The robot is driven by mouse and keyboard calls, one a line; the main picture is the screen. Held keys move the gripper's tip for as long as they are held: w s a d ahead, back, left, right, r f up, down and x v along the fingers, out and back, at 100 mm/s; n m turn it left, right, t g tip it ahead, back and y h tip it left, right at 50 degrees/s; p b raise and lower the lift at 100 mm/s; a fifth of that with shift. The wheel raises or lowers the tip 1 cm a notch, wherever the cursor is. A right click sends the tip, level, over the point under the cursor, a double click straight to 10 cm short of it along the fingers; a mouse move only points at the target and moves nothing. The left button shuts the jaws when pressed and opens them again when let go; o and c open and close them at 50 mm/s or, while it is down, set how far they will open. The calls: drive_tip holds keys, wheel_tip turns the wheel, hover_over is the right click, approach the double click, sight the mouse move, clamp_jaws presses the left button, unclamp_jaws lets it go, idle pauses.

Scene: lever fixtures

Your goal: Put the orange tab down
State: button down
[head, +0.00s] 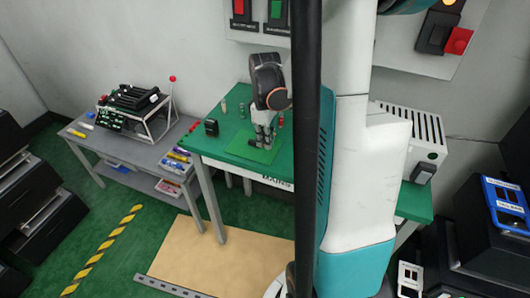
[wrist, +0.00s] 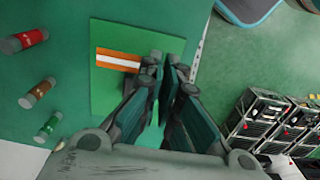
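An orange tab with a white stripe (wrist: 118,60) shows in the wrist view over a bright green square plate (wrist: 108,95). The tab's right end meets the edge of my gripper (wrist: 168,62), and the fingers hide whatever lies beyond it. In the head view my gripper (head: 264,140) points down over the same green plate (head: 240,150) on the green table. The tab cannot be made out there. The fingers are close together, but I cannot tell whether they touch or hold the tab.
Red (wrist: 32,38), brown (wrist: 37,92) and green (wrist: 48,126) cylinders stand left of the plate. A black box (head: 211,128) sits on the table's left part. A grey bench (head: 150,150) stands left, and a vented white box (head: 415,130) right.

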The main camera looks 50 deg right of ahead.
sight(265, 157)
drive_tip(key=shift+f+b, duration=0.8)
drive_tip(key=shift+f, duration=1.35)
drive_tip(key=shift+f, duration=0.2)
drive_tip(key=c, duration=1.8)
unclamp_jaws()
drive_tip(key=shift+r, duration=0.1)
wheel_tip(265, 157, up, 12)
drive_tip(key=p, duration=0.4)
drive_tip(key=shift+r, duration=0.15)
